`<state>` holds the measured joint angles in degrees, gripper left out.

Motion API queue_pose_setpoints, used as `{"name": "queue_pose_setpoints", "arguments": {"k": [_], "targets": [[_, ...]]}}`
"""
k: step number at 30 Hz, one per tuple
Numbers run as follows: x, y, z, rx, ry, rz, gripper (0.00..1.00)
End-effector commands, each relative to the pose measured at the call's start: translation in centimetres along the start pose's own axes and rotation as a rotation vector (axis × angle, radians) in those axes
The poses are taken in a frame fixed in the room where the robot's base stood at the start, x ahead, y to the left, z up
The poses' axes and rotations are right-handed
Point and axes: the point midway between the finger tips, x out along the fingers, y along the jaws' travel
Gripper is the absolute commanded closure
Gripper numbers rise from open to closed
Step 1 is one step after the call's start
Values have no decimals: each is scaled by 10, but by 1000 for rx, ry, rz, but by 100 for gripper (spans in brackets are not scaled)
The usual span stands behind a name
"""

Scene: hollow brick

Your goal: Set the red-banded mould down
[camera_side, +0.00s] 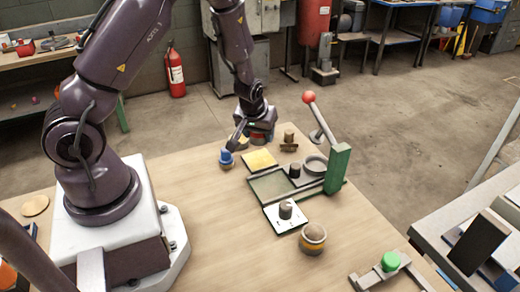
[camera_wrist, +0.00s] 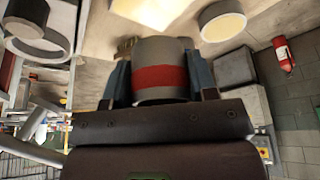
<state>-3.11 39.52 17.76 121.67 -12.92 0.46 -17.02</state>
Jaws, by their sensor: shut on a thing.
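My gripper (camera_side: 258,130) is at the far side of the wooden table in the side view, pointing down. It is shut on the red-banded mould. In the wrist view the mould (camera_wrist: 158,52) is a grey, rounded cylinder with a wide red band (camera_wrist: 160,77), gripped between the two fingers. In the side view only a little of the mould (camera_side: 262,138) shows below my gripper, close to the tabletop. I cannot tell whether its base touches the table.
A yellow square plate (camera_side: 260,160) and a blue-topped piece (camera_side: 226,158) are close by. A brown piece (camera_side: 289,141) stands to the right. The green press (camera_side: 338,168) with a red-ball lever is further right.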

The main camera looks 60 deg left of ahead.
Motion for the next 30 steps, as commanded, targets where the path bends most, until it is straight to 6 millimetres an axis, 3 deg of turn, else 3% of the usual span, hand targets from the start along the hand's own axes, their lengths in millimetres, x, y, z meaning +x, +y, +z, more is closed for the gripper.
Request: {"name": "queue_pose_setpoints", "arguments": {"k": [14,27,28,30], "targets": [[55,0,22,-1,1,1,85],[61,0,24,-1,2,2,85],[61,0,24,-1,1,2,41],[61,0,24,-1,1,2,25]]}}
